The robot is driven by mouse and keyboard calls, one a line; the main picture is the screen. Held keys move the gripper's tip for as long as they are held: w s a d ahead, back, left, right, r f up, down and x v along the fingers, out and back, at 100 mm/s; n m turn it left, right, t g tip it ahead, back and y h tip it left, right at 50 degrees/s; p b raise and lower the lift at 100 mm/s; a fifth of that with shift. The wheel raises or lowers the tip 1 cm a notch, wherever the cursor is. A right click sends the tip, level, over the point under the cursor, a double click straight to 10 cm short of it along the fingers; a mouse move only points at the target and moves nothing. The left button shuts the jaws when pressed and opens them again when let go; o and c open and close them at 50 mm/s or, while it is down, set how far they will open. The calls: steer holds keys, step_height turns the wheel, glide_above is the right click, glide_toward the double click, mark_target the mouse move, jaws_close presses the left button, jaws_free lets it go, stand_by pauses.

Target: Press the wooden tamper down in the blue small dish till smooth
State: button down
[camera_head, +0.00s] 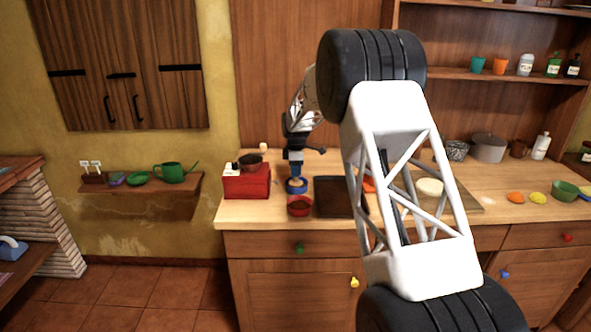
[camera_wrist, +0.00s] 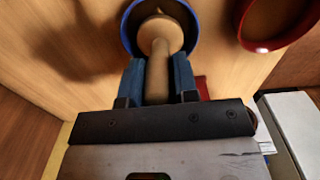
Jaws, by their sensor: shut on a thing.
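My gripper (camera_wrist: 158,84) is shut on the handle of the wooden tamper (camera_wrist: 160,42), with a blue finger on each side of it. The tamper's round head is in or over the blue small dish (camera_wrist: 128,40); I cannot tell how firmly it touches what lies inside. In the head view my gripper (camera_head: 295,167) points down over the blue small dish (camera_head: 296,189) on the counter. The tamper is mostly hidden there by the gripper and the dish. The surface inside the dish is largely covered by the tamper head.
A red dish (camera_head: 299,207) stands just in front of the blue one. A red box (camera_head: 247,183) is to its left and a dark tray (camera_head: 338,197) to its right. My own arm hides part of the counter. Fruit-coloured pieces and a green bowl (camera_head: 565,190) are far right.

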steer(key=shift+f, duration=0.95)
steer(key=shift+r, duration=1)
steer(key=shift+f, duration=0.1)
steer(key=shift+f, duration=0.9)
steer(key=shift+r, duration=1)
